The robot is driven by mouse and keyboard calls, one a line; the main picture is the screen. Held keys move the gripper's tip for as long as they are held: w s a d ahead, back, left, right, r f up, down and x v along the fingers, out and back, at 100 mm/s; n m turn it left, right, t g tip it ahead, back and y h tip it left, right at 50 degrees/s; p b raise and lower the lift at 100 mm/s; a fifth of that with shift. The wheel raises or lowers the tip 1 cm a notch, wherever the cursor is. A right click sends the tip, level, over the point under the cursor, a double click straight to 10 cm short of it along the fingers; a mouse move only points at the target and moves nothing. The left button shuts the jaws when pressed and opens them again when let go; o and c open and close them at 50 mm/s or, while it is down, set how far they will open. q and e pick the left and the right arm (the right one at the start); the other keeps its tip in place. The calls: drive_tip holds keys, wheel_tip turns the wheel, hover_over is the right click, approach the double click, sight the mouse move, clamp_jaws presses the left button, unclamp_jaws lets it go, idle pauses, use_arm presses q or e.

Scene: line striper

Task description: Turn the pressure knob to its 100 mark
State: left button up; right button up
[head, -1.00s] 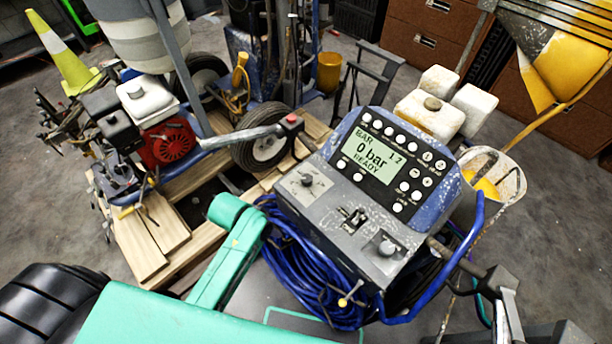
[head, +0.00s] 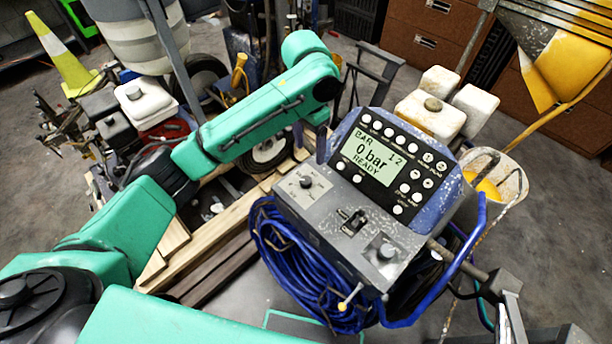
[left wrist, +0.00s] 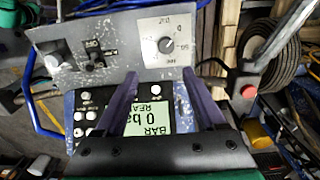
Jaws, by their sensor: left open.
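The pressure knob (head: 306,182) is a small dark knob on a pale dial plate at the left of the grey control panel (head: 335,215). In the left wrist view the knob (left wrist: 166,45) sits on its numbered plate, seen upside down; its exact setting is too small to read. My left gripper (head: 321,143) is at the panel's upper left edge, behind the knob in the head view and partly hidden by its wrist. In the left wrist view its two dark fingers (left wrist: 160,73) are apart and empty, over the display, pointing toward the knob without touching it. My right gripper is not in view.
The display (head: 370,157) reads 0 bar, READY. A toggle switch (head: 354,221) and a second knob (head: 387,250) sit right of the pressure knob. A red button on an arm (left wrist: 248,91) is beside the gripper. A blue hose coil (head: 300,265) hangs below the panel.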

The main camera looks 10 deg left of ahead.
sight(306, 180)
use_arm(q)
drive_tip(key=f, duration=0.8)
drive_tip(key=a+f, duration=0.1)
drive_tip(key=f, duration=0.4)
drive_tip(key=shift+w, duration=0.15)
clamp_jaws()
drive_tip(key=shift+p, duration=0.3)
